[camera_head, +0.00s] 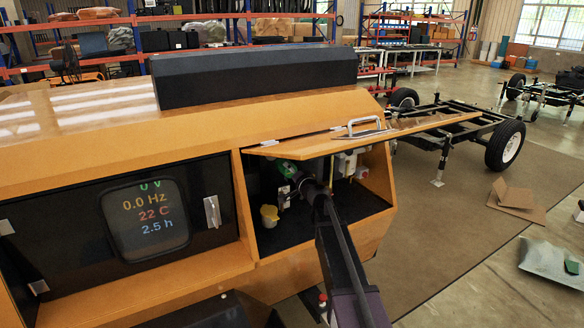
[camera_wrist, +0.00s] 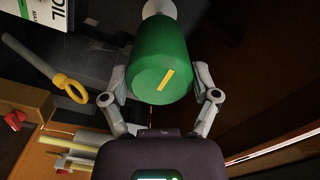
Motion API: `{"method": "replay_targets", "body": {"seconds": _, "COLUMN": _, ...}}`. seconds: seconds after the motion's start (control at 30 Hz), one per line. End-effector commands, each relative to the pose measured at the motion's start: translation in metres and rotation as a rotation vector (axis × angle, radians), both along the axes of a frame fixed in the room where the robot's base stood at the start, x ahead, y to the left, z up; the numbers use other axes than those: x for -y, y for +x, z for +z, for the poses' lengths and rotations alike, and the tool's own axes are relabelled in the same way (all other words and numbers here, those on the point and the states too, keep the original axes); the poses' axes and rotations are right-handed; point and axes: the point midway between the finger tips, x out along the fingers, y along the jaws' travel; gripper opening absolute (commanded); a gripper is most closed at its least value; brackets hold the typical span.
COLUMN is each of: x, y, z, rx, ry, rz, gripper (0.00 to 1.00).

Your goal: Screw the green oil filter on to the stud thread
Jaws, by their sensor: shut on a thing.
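The green oil filter (camera_wrist: 161,72) is in the middle of the wrist view, with a short yellow stripe on its near end. My gripper (camera_wrist: 160,85) is shut on it, one finger on each side. A pale round part (camera_wrist: 158,8) shows at the filter's far end; whether the filter touches the stud cannot be told, as the stud thread is hidden. In the head view, a bit of the green filter (camera_head: 285,168) shows inside the open compartment, and my gripper (camera_head: 300,180) reaches in there, mostly hidden by my arm.
The orange housing's hatch (camera_head: 330,140) is raised above my arm. A yellow cap (camera_head: 269,213) stands at the compartment's left; a yellow-ringed dipstick (camera_wrist: 72,90) lies left of the filter. An oil label (camera_wrist: 35,15) is at upper left. White fittings (camera_head: 346,163) sit at the compartment's right.

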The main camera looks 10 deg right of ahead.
Motion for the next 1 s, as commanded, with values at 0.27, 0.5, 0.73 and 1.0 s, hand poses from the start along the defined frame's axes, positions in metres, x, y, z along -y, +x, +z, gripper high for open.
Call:
{"method": "replay_targets", "body": {"seconds": 0.27, "x": 0.004, "y": 0.0, "z": 0.0, "rx": 0.0, "ry": 0.0, "rz": -0.004, "gripper": 0.21}}
{"method": "replay_targets", "body": {"seconds": 0.5, "x": 0.005, "y": 0.0, "z": 0.0, "rx": 0.0, "ry": 0.001, "rz": -0.007, "gripper": 0.21}}
{"method": "replay_targets", "body": {"seconds": 0.73, "x": 0.005, "y": -0.001, "z": 0.0, "rx": -0.004, "ry": 0.012, "rz": -0.005, "gripper": 0.21}}
{"method": "replay_targets", "body": {"seconds": 1.0, "x": 0.002, "y": 0.011, "z": 0.0, "rx": -0.004, "ry": 0.013, "rz": -0.005, "gripper": 0.21}}
